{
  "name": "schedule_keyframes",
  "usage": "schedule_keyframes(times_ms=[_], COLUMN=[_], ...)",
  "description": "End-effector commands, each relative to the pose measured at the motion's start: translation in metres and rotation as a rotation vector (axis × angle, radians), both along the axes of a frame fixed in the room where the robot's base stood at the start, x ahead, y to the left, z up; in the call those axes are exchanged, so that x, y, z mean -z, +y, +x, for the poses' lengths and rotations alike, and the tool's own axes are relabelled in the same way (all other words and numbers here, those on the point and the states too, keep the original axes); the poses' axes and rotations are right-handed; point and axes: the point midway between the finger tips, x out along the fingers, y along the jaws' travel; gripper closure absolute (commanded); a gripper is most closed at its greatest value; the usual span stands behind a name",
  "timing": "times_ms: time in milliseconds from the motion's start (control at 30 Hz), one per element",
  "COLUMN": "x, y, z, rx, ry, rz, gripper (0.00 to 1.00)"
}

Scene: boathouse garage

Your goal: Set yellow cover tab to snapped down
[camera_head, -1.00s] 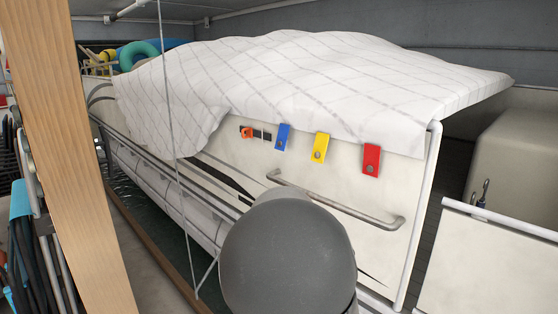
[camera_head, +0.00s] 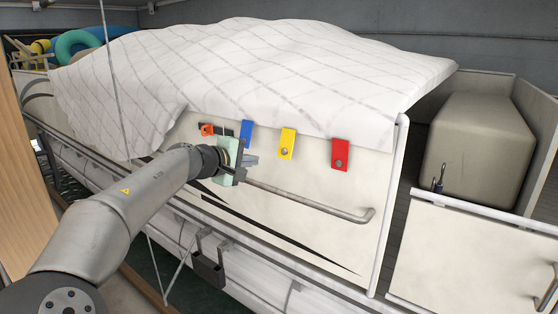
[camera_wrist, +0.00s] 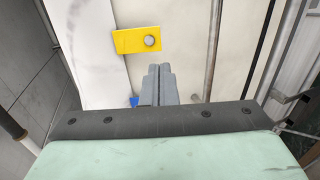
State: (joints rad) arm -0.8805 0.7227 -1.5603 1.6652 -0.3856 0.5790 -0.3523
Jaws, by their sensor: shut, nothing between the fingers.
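The yellow cover tab (camera_head: 287,144) hangs at the lower edge of the white cover (camera_head: 270,75), between the blue tab (camera_head: 247,133) and the red tab (camera_head: 340,153). It has a round metal snap near its lower end. In the wrist view the yellow tab (camera_wrist: 137,41) lies just beyond the fingertips, a little to their left, with its snap near them. My gripper (camera_head: 254,158) is shut and empty, left of and slightly below the yellow tab, apart from it in the head view. The shut fingers also show in the wrist view (camera_wrist: 159,70). Whether the tab lies flush is unclear.
A metal grab rail (camera_head: 310,202) runs along the boat's side below the tabs. An orange clip (camera_head: 207,129) sits left of the blue tab. A white upright post (camera_head: 391,205) stands right of the red tab. The panel between the tabs and rail is bare.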

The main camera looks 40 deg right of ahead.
Motion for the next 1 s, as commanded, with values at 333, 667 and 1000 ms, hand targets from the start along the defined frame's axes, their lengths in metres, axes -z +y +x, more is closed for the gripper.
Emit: schedule_keyframes(times_ms=[333, 667, 1000], x=[0.014, 0.033, 0.043], y=[-0.050, -0.108, -0.127], z=[0.012, 0.030, 0.037], rx=[0.007, 0.004, 0.000], ry=[0.002, 0.001, 0.000], rz=[0.000, 0.001, 0.001], gripper=[1.00, 1.00, 1.00])
